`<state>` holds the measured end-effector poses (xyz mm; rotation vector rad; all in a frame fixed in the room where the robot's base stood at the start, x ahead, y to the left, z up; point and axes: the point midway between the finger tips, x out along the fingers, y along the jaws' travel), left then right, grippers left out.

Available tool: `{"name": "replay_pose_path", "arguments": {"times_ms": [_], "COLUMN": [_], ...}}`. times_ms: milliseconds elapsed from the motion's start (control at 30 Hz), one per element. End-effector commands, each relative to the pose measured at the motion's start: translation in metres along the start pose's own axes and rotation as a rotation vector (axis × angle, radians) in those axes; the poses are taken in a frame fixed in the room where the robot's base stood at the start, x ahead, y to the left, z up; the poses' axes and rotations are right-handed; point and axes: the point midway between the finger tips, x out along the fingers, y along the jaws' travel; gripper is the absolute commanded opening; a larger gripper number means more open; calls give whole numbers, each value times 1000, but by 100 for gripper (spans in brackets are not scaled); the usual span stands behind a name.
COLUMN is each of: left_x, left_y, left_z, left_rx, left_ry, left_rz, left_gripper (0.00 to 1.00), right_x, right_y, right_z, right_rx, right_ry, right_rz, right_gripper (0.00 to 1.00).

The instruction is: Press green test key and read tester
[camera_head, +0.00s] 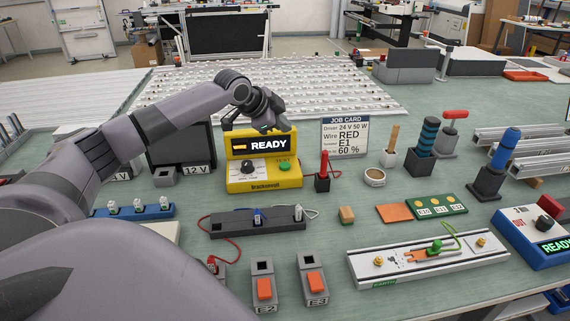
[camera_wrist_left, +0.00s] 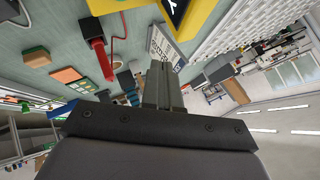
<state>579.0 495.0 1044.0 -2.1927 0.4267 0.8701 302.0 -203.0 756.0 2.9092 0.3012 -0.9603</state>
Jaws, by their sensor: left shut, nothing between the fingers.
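The yellow tester (camera_head: 237,181) stands near the middle of the bench, its screen (camera_head: 268,145) reading READY in white. The green test key (camera_head: 284,166) sits on its sloped front, right of a black dial (camera_head: 247,167). My left gripper (camera_head: 266,127) is shut and empty, above the top edge of the tester and apart from the green key. In the left wrist view the shut fingers (camera_wrist_left: 161,76) point toward the job card, and only a yellow corner of the tester (camera_wrist_left: 205,18) shows at the top; the green key is not visible there. My right gripper is not in view.
A job card (camera_head: 345,136) stands right of the tester, reading Driver 24 V 50 W, Wire RED, Tester E1, 60 %. A red probe in a black holder (camera_head: 322,182) stands close by. A dark wire rack (camera_head: 258,226) lies in front. A readout at far right also shows READY.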

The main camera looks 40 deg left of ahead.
Motion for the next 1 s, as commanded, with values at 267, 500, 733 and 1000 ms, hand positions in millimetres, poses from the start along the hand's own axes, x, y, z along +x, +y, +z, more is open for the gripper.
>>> {"name": "replay_pose_path", "arguments": {"times_ms": [267,500,733,1000], "left_x": [8,33,48,61], "left_y": [6,25,36,44], "left_z": [6,25,35,44], "left_rx": [0,0,-1,0], "left_ry": [-1,-1,0,0], "left_rz": [1,1,1,0], "left_gripper": [0,0,0,0], "right_x": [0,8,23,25], "right_y": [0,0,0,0], "right_z": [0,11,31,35], "right_rx": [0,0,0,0], "right_ry": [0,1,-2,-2], "right_rz": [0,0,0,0], "right_gripper": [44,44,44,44]}}
